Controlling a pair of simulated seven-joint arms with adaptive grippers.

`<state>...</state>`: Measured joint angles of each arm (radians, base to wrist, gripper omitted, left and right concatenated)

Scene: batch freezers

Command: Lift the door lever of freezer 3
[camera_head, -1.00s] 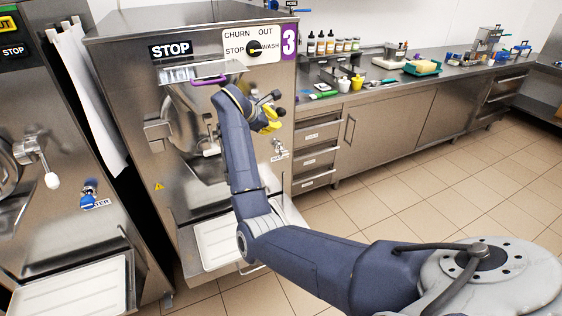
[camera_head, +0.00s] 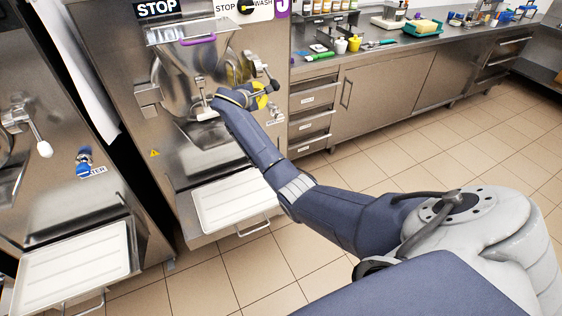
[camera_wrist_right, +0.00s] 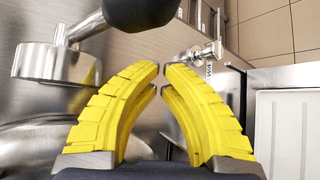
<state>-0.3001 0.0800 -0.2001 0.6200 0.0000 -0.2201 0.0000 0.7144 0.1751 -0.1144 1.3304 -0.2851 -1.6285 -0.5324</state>
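Freezer 3 (camera_head: 150,118) stands upright at left centre in the head view, with its round door (camera_head: 178,75) closed as far as I can see. A metal lever with a dark round knob (camera_head: 275,86) is at the door's right side. The knob (camera_wrist_right: 140,8) looms at the top of the right wrist view. My right gripper (camera_head: 266,96) is close beside it, partly overlapping it in view. In the wrist view my yellow fingers (camera_wrist_right: 161,68) have tips nearly together, nothing between them, and lie below the knob. My left gripper is not in view.
A white tray (camera_head: 203,208) sits on the shelf under freezer 3. A metal tap (camera_wrist_right: 200,52) is right of the fingers. A purple handle (camera_head: 199,41) is above the door. Another freezer (camera_head: 35,190) stands left. A drawer counter (camera_head: 375,100) is right; the floor is open.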

